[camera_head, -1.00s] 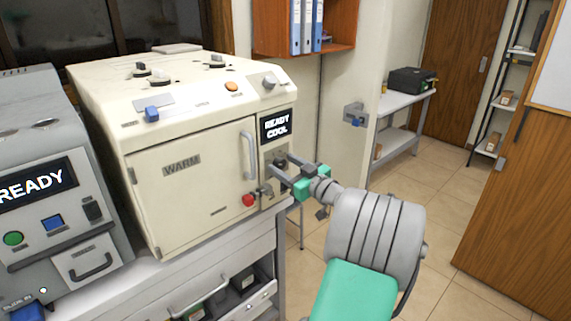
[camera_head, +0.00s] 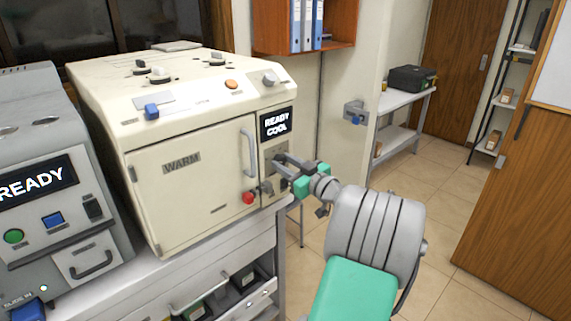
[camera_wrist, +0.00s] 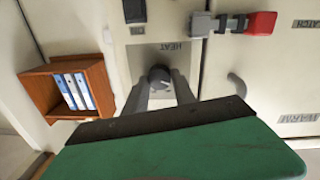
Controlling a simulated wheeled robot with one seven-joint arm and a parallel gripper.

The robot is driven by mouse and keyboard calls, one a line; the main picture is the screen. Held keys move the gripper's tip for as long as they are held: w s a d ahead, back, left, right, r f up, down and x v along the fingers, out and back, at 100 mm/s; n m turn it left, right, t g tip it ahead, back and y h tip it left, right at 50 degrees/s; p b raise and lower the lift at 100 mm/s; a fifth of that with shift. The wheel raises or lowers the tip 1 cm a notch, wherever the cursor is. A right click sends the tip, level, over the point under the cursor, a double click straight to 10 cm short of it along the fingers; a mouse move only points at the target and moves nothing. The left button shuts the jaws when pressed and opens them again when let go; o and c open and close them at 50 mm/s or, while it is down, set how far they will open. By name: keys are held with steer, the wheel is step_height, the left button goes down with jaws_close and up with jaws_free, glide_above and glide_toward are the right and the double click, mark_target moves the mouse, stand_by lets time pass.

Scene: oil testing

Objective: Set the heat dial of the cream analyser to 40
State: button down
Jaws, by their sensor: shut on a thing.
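The cream analyser (camera_head: 185,185) stands on a bench, its display (camera_head: 278,124) reading READY COOL. Its heat dial (camera_wrist: 159,76) is a dark round knob on a grey plate marked HEAT in the wrist view, where the picture is turned over. My gripper (camera_wrist: 160,88) has its two grey fingers on either side of the dial, shut on it. In the head view my gripper (camera_head: 283,162) reaches the right of the analyser's front and mostly covers the dial. The dial's pointer and numbers are too small to read.
A red knob (camera_head: 248,198) and a door handle (camera_head: 249,153) sit left of the dial. A grey machine (camera_head: 60,205) reading READY stands to the left. An orange shelf with binders (camera_wrist: 70,92) is on the wall. The floor at right is clear.

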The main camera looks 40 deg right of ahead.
steer(key=shift+m, duration=0.4)
steer(key=m, duration=0.3)
steer(key=shift+d+m+p, duration=0.15)
steer(key=shift+m+p, duration=0.35)
steer(key=shift+m, duration=1.9)
steer(key=c, duration=1)
jaws_free()
steer(key=shift+c, duration=0.2)
